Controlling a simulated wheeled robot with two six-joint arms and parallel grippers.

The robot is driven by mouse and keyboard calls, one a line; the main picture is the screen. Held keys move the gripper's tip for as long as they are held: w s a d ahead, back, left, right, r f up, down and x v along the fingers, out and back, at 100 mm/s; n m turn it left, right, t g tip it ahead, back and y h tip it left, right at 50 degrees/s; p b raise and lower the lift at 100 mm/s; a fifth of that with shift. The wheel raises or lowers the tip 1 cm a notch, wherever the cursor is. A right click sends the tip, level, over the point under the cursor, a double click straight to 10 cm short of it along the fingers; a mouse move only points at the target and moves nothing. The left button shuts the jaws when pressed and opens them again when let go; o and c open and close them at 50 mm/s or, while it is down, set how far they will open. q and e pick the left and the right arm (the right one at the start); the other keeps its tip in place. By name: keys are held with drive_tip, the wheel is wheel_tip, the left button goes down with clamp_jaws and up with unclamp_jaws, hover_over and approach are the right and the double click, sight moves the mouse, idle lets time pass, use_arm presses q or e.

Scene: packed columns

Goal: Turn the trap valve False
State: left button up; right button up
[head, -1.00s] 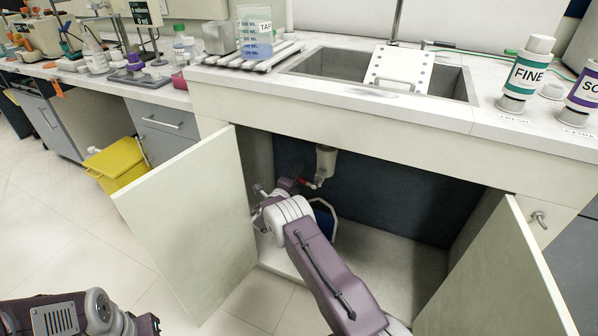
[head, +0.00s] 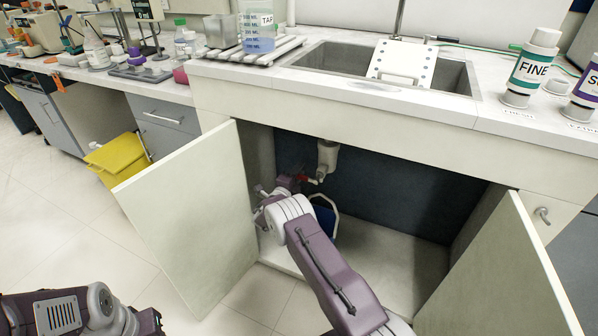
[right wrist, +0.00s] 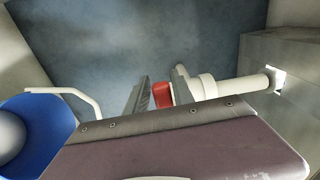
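The trap valve's red handle (head: 308,179) is on the pipework below the sink, inside the open cabinet. It meets the pale trap (head: 327,158). My right gripper (head: 296,181) reaches into the cabinet at the handle, partly hidden behind my wrist. In the right wrist view, the red handle (right wrist: 162,95) sits between the two fingers of my right gripper (right wrist: 161,88) and fills most of the gap. Whether both fingers press on it I cannot tell. A white pipe (right wrist: 235,86) runs right from the valve to the wall. My left gripper is out of view; only part of that arm shows lower left.
The left cabinet door (head: 190,220) and right door (head: 505,275) stand open on either side of my arm. A blue bucket (head: 323,219) with a pale handle stands inside, close to my wrist; it also shows in the right wrist view (right wrist: 40,112). The cabinet's right side is clear.

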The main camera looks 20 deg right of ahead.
drive_tip(key=shift+o, duration=0.3)
drive_tip(key=shift+r, duration=0.15)
drive_tip(key=p+v, duration=0.4)
drive_tip(key=v, duration=0.5)
